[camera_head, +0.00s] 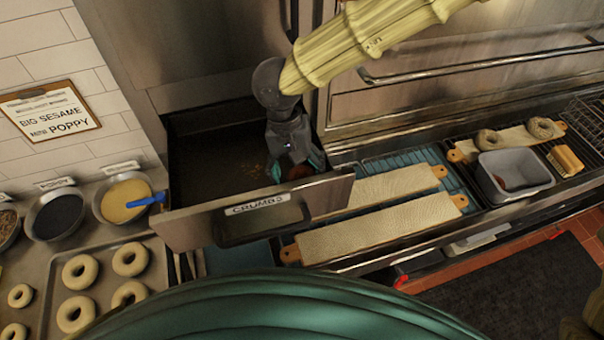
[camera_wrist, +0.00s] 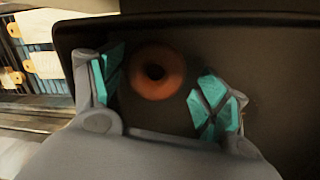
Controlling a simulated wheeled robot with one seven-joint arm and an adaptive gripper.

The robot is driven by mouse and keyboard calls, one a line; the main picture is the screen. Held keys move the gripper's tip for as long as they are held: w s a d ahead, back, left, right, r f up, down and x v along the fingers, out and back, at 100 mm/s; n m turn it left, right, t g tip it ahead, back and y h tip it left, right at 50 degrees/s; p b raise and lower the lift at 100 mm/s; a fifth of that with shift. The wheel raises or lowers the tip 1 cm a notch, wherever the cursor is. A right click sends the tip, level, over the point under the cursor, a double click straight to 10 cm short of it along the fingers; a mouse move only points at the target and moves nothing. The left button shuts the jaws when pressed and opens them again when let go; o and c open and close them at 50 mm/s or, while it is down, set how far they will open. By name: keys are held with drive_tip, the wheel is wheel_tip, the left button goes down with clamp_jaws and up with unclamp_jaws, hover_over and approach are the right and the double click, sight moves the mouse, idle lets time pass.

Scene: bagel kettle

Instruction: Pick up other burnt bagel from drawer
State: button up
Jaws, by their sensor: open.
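The open drawer (camera_head: 205,165), labelled "CRUMBS", is dark inside and pulled out at the middle left of the head view. A burnt bagel (camera_wrist: 158,72), reddish brown with a dark hole, lies on the drawer floor in the wrist view. In the head view only a small reddish part of it (camera_head: 300,172) shows beside my fingers. My gripper (camera_head: 296,170) is inside the drawer near its front right corner. In the wrist view my gripper (camera_wrist: 155,85) is open, with teal-padded fingers on either side of the bagel. I cannot tell whether either finger touches it.
The drawer front (camera_head: 265,212) stands close to my gripper. To the right are long cloth-covered boards (camera_head: 380,228), a grey bin (camera_head: 515,175) and two bagels on a board. At the left are bowls of toppings (camera_head: 58,215) and a tray of pale bagels (camera_head: 100,280).

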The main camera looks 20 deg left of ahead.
drive_tip(key=c, duration=0.8)
